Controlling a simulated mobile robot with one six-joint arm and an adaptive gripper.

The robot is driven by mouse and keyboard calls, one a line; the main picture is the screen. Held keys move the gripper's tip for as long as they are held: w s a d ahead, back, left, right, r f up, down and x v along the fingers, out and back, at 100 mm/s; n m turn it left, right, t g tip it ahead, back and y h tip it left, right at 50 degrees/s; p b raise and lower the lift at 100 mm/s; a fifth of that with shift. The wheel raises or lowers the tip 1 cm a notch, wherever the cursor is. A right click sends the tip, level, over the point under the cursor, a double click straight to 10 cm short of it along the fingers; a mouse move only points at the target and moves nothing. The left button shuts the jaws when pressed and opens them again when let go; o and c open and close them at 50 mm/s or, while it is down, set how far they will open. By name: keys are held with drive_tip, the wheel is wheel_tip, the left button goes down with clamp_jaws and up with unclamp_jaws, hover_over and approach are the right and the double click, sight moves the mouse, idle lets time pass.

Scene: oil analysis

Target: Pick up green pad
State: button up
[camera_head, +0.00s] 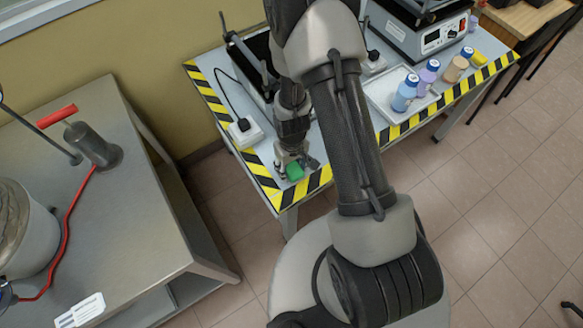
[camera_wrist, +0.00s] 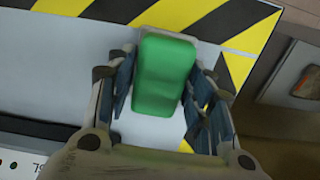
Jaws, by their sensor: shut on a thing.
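The green pad (camera_wrist: 162,75) is a rounded green block between the two fingers of my gripper (camera_wrist: 158,95) in the wrist view. My gripper is shut on it, one finger at each long side. In the head view the green pad (camera_head: 294,171) shows below my gripper (camera_head: 293,162), near the front left corner of the table (camera_head: 262,150) with the yellow and black striped edge. I cannot tell whether the pad touches the tabletop. Part of the pad is hidden by my gripper in the head view.
A white tray (camera_head: 385,106) with several bottles, including a blue-capped one (camera_head: 404,94), stands to the right behind my arm. A white power box with a cable (camera_head: 245,132) lies left of my gripper. A grey bench (camera_head: 120,215) with a red-handled device stands at the left.

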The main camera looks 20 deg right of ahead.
sight(291, 167)
wheel_tip(291, 167, up, 20)
drive_tip(key=p, duration=0.6)
